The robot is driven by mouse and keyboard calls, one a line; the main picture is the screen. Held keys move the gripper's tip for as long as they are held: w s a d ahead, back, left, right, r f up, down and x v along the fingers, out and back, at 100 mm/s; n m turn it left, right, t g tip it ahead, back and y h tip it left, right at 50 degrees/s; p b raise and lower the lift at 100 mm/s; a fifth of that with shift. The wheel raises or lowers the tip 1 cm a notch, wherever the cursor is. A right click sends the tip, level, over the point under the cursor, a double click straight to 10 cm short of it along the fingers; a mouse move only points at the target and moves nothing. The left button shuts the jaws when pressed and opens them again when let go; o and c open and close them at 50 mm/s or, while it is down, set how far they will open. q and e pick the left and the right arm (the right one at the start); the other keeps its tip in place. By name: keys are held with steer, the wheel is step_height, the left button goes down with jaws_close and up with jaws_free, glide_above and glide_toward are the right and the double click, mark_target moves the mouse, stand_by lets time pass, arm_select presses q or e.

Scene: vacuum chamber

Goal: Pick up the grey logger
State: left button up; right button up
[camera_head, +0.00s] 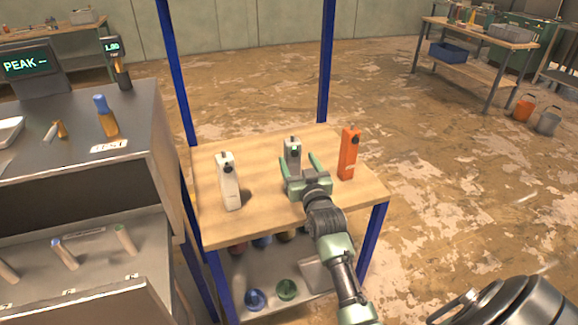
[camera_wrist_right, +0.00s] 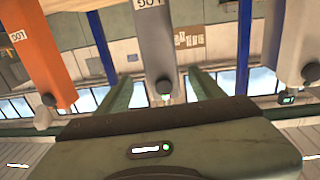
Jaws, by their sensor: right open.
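The grey logger (camera_head: 292,147) stands upright on the wooden top of a small blue-framed table (camera_head: 262,222), between a white logger (camera_head: 228,183) on the left and an orange logger (camera_head: 348,155) on the right. My right gripper (camera_head: 299,163) is open, its green fingers pointing at the grey logger from the near side. In the right wrist view the grey logger (camera_wrist_right: 157,45) shows between the two open fingers (camera_wrist_right: 163,78); I cannot tell if they touch it. The orange logger (camera_wrist_right: 42,55) is left there and the pale one (camera_wrist_right: 297,40) right. My left gripper is not in view.
Blue posts (camera_head: 326,60) rise at the table's back. A lower shelf holds several coloured round items (camera_head: 287,289). A metal bench with a PEAK display (camera_head: 30,67) stands close on the left. Open floor (camera_head: 450,190) lies to the right.

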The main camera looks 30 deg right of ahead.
mark_target(294, 159)
steer(key=shift+f+p+x, duration=0.2)
steer(key=shift+p+x, duration=0.05)
steer(key=shift+x, duration=1.05)
steer(key=shift+f+p+x, duration=0.25)
steer(key=shift+x, duration=1.1)
steer(key=shift+a, duration=0.15)
jaws_close()
